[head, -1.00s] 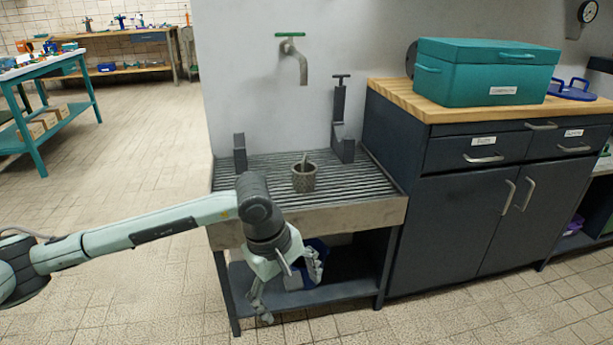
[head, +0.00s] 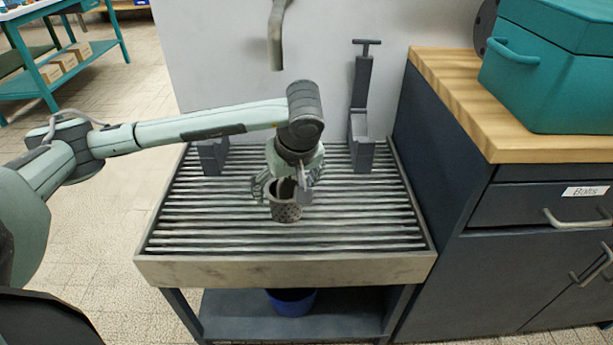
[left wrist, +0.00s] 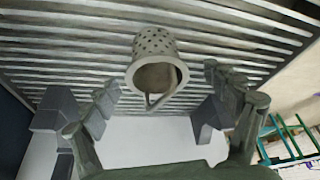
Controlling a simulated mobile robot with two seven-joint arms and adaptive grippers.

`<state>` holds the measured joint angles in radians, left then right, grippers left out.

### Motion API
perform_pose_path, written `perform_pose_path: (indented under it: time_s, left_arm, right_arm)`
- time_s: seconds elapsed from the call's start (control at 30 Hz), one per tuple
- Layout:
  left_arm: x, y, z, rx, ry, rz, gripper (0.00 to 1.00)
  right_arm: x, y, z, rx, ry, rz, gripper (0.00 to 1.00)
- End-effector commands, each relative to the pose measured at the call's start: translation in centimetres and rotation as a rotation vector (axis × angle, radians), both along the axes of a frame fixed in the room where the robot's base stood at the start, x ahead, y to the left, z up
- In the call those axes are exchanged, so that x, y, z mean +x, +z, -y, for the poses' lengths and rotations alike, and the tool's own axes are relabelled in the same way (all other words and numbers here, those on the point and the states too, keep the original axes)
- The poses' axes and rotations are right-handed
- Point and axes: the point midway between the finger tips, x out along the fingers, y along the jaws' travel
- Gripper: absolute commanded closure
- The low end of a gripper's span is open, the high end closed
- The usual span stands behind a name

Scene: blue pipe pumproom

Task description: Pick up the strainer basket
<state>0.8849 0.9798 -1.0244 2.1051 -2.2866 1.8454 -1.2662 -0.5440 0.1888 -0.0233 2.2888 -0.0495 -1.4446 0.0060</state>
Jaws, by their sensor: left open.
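The strainer basket (head: 286,209) is a small grey perforated cup standing upright on the slatted drain table (head: 290,270). It also shows in the left wrist view (left wrist: 154,44), with its open rim and a thin handle toward the camera. My left gripper (head: 288,190) points down over the basket, its fingers apart and near the basket's rim in the head view. In the left wrist view the open fingers (left wrist: 172,88) stand to either side of the handle, with nothing held. The gripper hides part of the basket's top and handle in the head view. My right gripper is not in view.
A dark clamp stand (head: 362,115) and a lower grey bracket (head: 212,156) stand at the table's back. A tap spout (head: 277,40) hangs above. A dark cabinet (head: 470,240) with a teal box (head: 560,70) borders the right. The slats around the basket are clear.

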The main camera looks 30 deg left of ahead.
Motion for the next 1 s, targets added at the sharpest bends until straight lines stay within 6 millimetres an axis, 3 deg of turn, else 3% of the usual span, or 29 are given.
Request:
perform_pose_path:
  time_s: [0.17, 0.7, 1.0]
  left_arm:
    - [0.1, -0.8, -0.2, -0.001, 0.001, -0.004, 0.13]
    - [2.0, -6.7, -2.7, -0.001, 0.001, -0.002, 0.13]
    - [2.1, -7.0, -2.8, -0.001, 0.000, 0.001, 0.16]
  right_arm:
    - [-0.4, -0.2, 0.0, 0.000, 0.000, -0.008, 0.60]
    - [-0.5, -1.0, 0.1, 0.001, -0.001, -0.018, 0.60]
    - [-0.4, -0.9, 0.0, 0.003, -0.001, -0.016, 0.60]
